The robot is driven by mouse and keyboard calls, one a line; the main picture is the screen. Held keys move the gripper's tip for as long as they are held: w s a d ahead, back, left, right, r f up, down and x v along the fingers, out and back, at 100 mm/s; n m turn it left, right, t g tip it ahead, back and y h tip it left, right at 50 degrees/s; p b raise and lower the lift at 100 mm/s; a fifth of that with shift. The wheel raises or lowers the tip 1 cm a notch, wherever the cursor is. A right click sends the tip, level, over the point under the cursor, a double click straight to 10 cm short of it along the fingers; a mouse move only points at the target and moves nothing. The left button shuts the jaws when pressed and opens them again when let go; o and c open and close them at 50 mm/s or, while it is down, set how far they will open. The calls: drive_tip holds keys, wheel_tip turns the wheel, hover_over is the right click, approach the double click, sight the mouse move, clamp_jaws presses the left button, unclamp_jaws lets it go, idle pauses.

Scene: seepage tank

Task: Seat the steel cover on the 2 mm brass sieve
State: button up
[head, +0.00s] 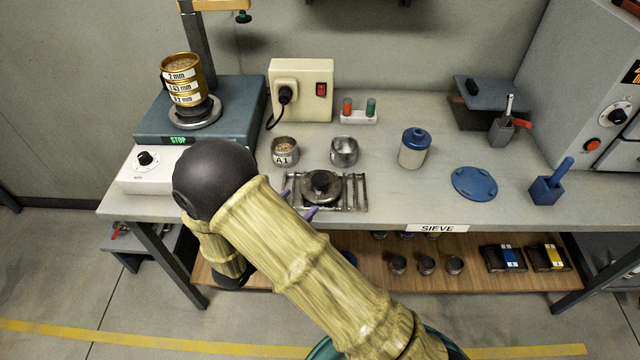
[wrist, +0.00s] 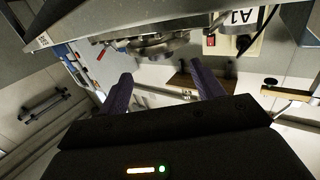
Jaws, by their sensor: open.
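The steel cover (head: 326,194), a round lid with a black knob, lies on a wire rack (head: 355,193) near the bench's front edge. The 2 mm brass sieve (head: 178,64) is the top of an upright, labelled stack at the back left. Its top is uncovered and shows pale grainy material. My gripper (head: 298,203) is open, its purple fingertips low at the front left of the cover. My arm hides most of the gripper. In the wrist view both fingers (wrist: 162,86) are apart with nothing between them, and a round metal shape shows beyond them.
The stack stands on a blue-grey shaker (head: 240,104) with a post behind it. Cup A1 (head: 285,151) and another metal cup (head: 344,152) stand behind the rack. A blue-lidded jar (head: 413,148) and a blue disc (head: 474,184) are to the right, with clear bench between.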

sight(315, 185)
drive_tip(key=shift+x, duration=1.15)
drive_tip(key=shift+w, duration=0.1)
drive_tip(key=shift+p+x, duration=0.75)
drive_tip(key=shift+x, duration=1.85)
drive_tip(key=shift+r, duration=0.2)
drive_tip(key=c, duration=1.2)
drive_tip(key=shift+r, duration=0.1)
